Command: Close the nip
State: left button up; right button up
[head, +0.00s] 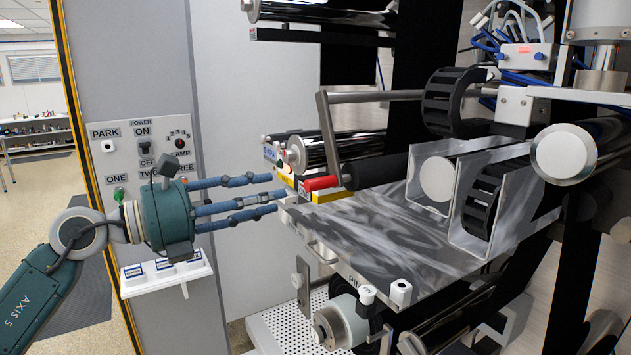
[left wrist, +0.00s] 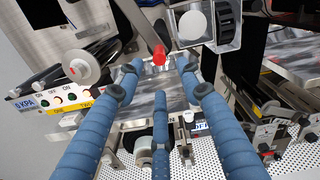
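The nip lever (head: 328,135) is a grey bent arm with a red handle (head: 322,183) at its lower end, in front of the black roller (head: 375,171). In the left wrist view the red handle (left wrist: 159,55) lies ahead, between the tips of the outer fingers. My left gripper (head: 268,194) has three blue fingers, spread and empty, pointing right at the handle. In the head view a gap separates the fingertips from the handle. A chrome roller (head: 318,152) sits behind the lever. Whether the rollers touch cannot be told. My right gripper is not in view.
A metal plate (head: 370,225) lies below the handle, with clear guards (head: 480,195) to its right. A switch panel (head: 140,150) stands behind my left arm. A small box with buttons (left wrist: 58,98) shows left of the fingers in the left wrist view.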

aim_at(307, 184)
pick_arm(q)
jog(key=p+x, duration=0.4)
jog(key=x, duration=0.5)
jog(key=shift+w+d+r+p, duration=0.2)
jog(key=shift+d+p, duration=0.05)
jog(key=shift+p, duration=0.1)
jog(key=shift+w+d+f, duration=0.2)
jog(key=shift+w+d, duration=0.2)
grip_shut()
